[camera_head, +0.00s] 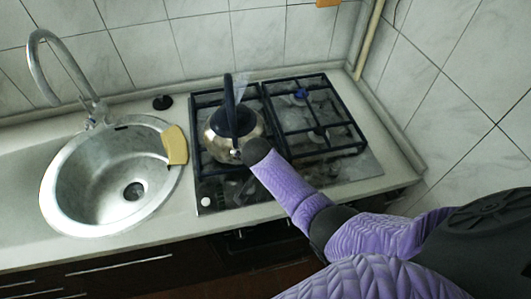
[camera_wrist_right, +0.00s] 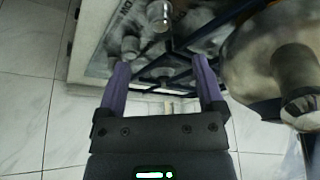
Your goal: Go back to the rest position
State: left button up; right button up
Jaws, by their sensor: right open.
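In the head view my right arm, purple with dark joints, reaches in from the lower right to the front of the stove. Its dark end (camera_head: 257,151) overlaps the front of a metal kettle, and the fingers are hidden there. In the right wrist view my right gripper (camera_wrist_right: 162,82) is open, with two purple fingers apart and nothing between them. The kettle (camera_wrist_right: 255,60) is to the right of the fingers in that view. In the head view the kettle (camera_head: 218,121), with a dark upright handle, stands on the left part of the stove. My left gripper is not in view.
The gas stove (camera_head: 348,164) has dark grates (camera_head: 327,103), and tiled walls rise behind and at right. A round sink (camera_head: 80,180) with a curved faucet (camera_head: 63,56) is at left. A yellowish item (camera_head: 175,145) lies on the sink's right rim. Silver knobs (camera_wrist_right: 160,14) show near the fingers.

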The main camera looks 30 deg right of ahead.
jog(key=s+a+r+n+t+y, duration=0.1)
jog(key=s+a+r+n+y, duration=0.2)
jog(key=s+n, duration=0.55)
jog(key=s+a+r+n+y, duration=0.1)
jog(key=s+a+r+n, duration=0.3)
jog(key=s, duration=0.8)
notch_tip(320, 180, down, 25)
jog(key=s+d+n+g+b, duration=0.1)
jog(key=s+n+b, duration=0.1)
jog(key=b, duration=0.7)
jog(key=s+d+f+b, duration=0.1)
jog(key=s+f+b, duration=0.2)
jog(key=s+f, duration=0.4)
jog(key=s+d+f+g+b, duration=0.1)
jog(key=s+f+b, duration=0.3)
jog(key=f, duration=0.7)
jog(key=s+d, duration=0.1)
jog(key=s, duration=0.1)
jog(key=shift+s+f+g, duration=0.25)
jog(key=shift+s+g, duration=0.05)
jog(key=shift+s, duration=0.1)
